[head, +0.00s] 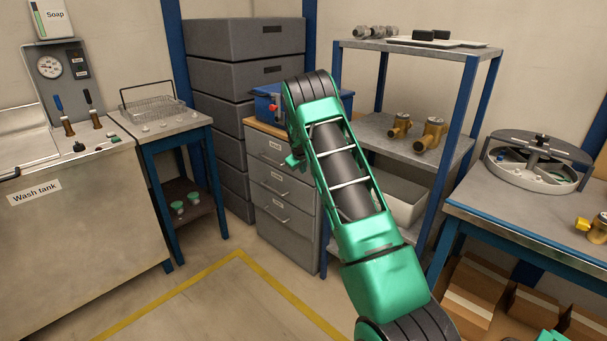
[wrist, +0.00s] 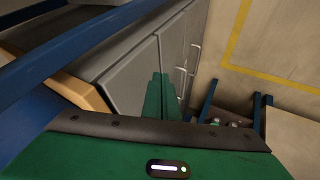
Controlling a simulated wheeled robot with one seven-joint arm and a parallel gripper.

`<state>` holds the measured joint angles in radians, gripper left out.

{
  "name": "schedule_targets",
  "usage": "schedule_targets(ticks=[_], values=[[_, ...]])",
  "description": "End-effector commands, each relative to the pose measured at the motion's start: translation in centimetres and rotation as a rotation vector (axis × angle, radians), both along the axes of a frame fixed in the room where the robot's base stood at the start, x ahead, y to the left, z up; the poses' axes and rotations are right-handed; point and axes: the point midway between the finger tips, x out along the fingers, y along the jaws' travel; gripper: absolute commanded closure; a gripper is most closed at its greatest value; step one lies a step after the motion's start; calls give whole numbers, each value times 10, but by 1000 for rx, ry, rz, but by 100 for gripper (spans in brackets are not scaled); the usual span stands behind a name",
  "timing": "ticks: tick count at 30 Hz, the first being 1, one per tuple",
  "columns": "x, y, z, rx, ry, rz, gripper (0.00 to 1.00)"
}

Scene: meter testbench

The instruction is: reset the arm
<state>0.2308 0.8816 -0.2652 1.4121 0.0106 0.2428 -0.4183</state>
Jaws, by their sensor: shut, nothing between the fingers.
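My arm reaches up through the middle of the head view, green with dark joints. My gripper shows in the wrist view (wrist: 161,82) as two green fingers closed together with nothing between them. It points down along the front of the grey drawer cabinet (wrist: 137,78), over the floor side. I cannot tell whether the fingers touch the cabinet. In the head view the same cabinet (head: 283,207) stands behind my arm, and most of my gripper is hidden there.
A blue box (head: 266,106) sits on the cabinet. A shelf rack (head: 458,72) with brass meters (head: 430,136) stands right of it. A workbench (head: 520,222) with a round fixture is at right. Left are the wash tank (head: 70,235) and a small table (head: 165,128). The yellow-lined floor is clear.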

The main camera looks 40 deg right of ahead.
Motion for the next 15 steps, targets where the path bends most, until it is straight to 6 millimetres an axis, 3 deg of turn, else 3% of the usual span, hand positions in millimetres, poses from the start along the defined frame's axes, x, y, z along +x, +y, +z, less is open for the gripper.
schedule_targets(ticks=[6,15], values=[[-17,17,31,1,-1,2,100],[-28,26,48,2,1,2,100]])
